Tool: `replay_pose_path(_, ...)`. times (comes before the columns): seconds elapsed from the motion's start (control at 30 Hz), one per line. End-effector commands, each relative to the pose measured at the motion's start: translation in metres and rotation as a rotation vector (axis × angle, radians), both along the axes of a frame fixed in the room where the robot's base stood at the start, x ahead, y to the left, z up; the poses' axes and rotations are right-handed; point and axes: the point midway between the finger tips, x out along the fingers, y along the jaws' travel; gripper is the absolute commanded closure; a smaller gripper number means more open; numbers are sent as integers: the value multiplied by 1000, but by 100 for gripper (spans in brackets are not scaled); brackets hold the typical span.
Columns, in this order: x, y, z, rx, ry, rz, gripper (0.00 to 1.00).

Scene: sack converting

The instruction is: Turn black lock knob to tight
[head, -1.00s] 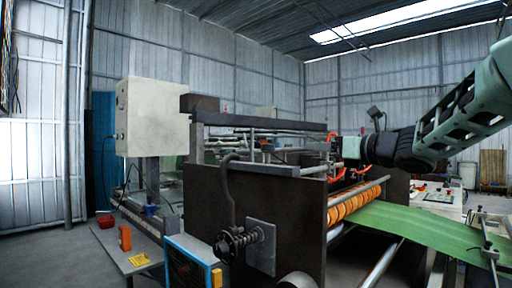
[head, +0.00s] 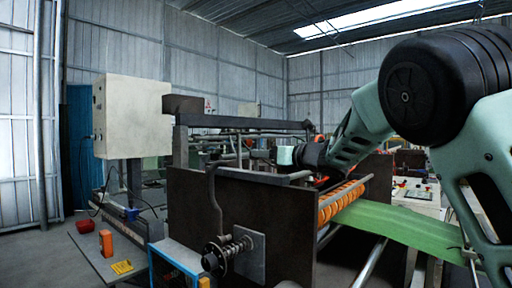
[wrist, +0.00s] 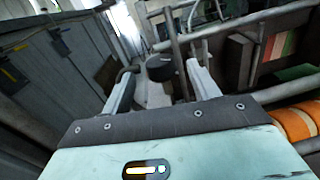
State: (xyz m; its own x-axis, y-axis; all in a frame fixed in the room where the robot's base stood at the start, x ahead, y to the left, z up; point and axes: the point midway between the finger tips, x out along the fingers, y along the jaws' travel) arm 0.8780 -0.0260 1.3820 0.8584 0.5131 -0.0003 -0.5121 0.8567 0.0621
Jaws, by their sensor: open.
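My gripper (head: 274,155) is above the dark machine in the head view, its fingers toward the left. In the wrist view my gripper (wrist: 160,75) is open, with its two pale fingers apart. A black round knob-like piece (wrist: 160,66) shows between and beyond the fingertips; I see no contact with it. In the head view a black round knob (head: 211,262) sits on a spring shaft at the machine's front plate, below and left of my gripper. I cannot tell which of these is the lock knob, and no tight mark is readable.
Metal bars (wrist: 215,25) cross close to the fingers. The dark side panel (head: 190,205), orange rollers (head: 340,200) and green sheet (head: 385,220) lie below my arm.

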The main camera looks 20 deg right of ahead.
Motion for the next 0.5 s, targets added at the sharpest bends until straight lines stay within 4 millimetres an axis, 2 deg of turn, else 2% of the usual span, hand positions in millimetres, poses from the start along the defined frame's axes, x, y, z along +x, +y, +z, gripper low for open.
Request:
replay_pose_path(0.03, 9, 5, 3, -3, 2, 0, 40)
replay_pose_path(0.2, 31, 18, 3, -2, 0, 0, 40)
replay_pose_path(0.5, 45, 27, 0, 1, 0, 0, 40)
